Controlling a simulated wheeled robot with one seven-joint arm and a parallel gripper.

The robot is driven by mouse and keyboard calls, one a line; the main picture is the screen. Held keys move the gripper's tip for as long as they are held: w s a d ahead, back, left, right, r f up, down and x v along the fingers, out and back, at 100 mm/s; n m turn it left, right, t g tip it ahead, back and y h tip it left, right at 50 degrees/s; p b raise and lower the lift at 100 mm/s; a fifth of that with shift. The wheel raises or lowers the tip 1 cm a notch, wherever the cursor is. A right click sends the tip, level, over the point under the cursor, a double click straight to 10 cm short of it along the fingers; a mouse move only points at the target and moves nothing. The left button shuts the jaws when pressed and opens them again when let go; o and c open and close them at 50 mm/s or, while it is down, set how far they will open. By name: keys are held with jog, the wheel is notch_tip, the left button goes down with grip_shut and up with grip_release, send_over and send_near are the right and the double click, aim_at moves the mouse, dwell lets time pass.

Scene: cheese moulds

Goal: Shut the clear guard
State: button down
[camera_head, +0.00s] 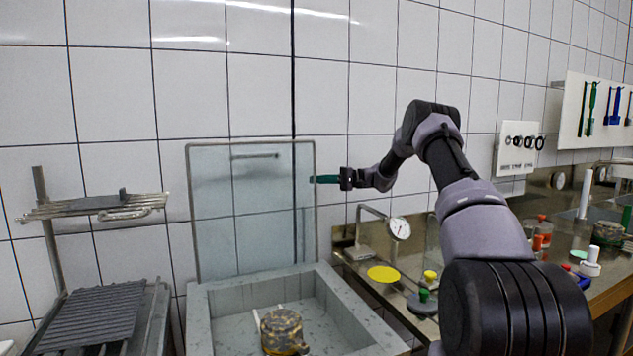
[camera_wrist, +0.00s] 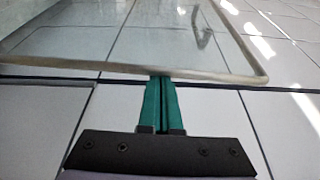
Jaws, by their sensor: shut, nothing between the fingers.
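The clear guard (camera_head: 215,205) stands upright, open, at the back of a grey stone basin (camera_head: 205,305) in the head view. It is a see-through panel with a pale frame and a metal bar handle (camera_head: 255,156) near its top. In the wrist view the guard (camera_wrist: 120,45) fills the top, with its frame edge just beyond my fingertips and the handle (camera_wrist: 204,32) farther off. My gripper (camera_head: 314,179) has green fingers, shut and empty, at the guard's right edge. In the wrist view the fingertips (camera_wrist: 160,78) meet or nearly meet that edge; I cannot tell if they touch.
A mould (camera_head: 281,331) sits in the basin. A rack with a grey ridged tray (camera_head: 90,318) stands at left. A dial gauge (camera_head: 399,228), a yellow disc (camera_head: 383,274) and small weights occupy the counter at right. The tiled wall is close behind the guard.

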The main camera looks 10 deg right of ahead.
jog(key=s+d+f+n+y, duration=0.1)
jog(key=s+f+n, duration=0.3)
jog(key=s, duration=0.5)
jog(key=s+d+f+n+g+y, duration=0.1)
jog(key=s+f+n, duration=0.3)
jog(key=s, duration=0.6)
jog(key=s+d+f+n+g+y, duration=0.1)
jog(key=s+d+f+n, duration=0.2)
jog(key=s+f, duration=0.4)
jog(key=shift+s+d+n+y, duration=0.35)
jog(key=shift+s+n, duration=0.55)
jog(key=shift+s, duration=0.3)
jog(key=shift+r, duration=0.1)
